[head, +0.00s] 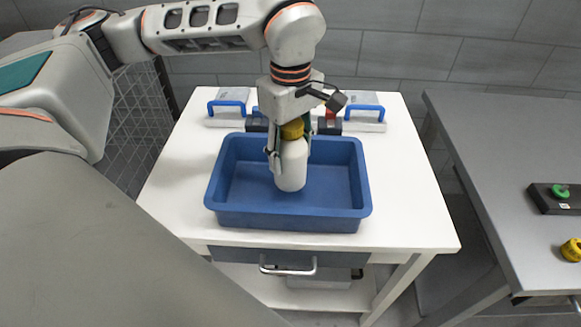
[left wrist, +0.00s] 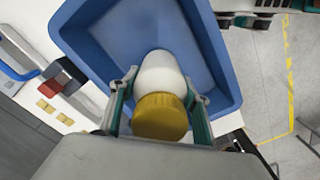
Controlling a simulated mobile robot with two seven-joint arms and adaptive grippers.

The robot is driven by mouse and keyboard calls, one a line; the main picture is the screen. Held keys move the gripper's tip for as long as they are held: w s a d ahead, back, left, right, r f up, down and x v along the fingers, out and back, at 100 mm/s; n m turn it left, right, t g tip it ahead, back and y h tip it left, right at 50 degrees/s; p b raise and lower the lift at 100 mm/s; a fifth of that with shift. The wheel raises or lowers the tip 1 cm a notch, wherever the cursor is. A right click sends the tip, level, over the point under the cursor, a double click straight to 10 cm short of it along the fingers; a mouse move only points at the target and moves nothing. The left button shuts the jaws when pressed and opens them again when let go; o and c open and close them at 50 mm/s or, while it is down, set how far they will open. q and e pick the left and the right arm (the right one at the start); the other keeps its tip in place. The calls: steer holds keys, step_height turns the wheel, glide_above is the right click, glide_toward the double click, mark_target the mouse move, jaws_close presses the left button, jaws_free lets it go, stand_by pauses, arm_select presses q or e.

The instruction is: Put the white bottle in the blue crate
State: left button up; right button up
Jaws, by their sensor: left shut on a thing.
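The white bottle (head: 291,168) has a yellow cap and is upright in the head view. It also shows in the left wrist view (left wrist: 160,72), cap towards the camera. My left gripper (head: 288,150) points down and is shut on the bottle, one finger on each side. The blue crate (head: 285,222) stands on the white table. The bottle is within the crate's outline, over its floor. Whether the bottle's base touches the crate floor is hard to tell. My right gripper is not in view.
Two fixtures with blue handles (head: 227,107) (head: 362,112) stand behind the crate on the white table (head: 418,225). A grey table (head: 510,150) at the right carries a green button box (head: 560,196) and a yellow part (head: 572,249). The white table's right side is clear.

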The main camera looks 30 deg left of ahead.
mark_target(290, 169)
arm_select(q)
steer(key=shift+f, duration=2.2)
steer(key=shift+f, duration=0.1)
steer(key=o, duration=1.3)
step_height(290, 169, up, 12)
steer(key=shift+r, duration=0.15)
steer(key=shift+s, duration=0.1)
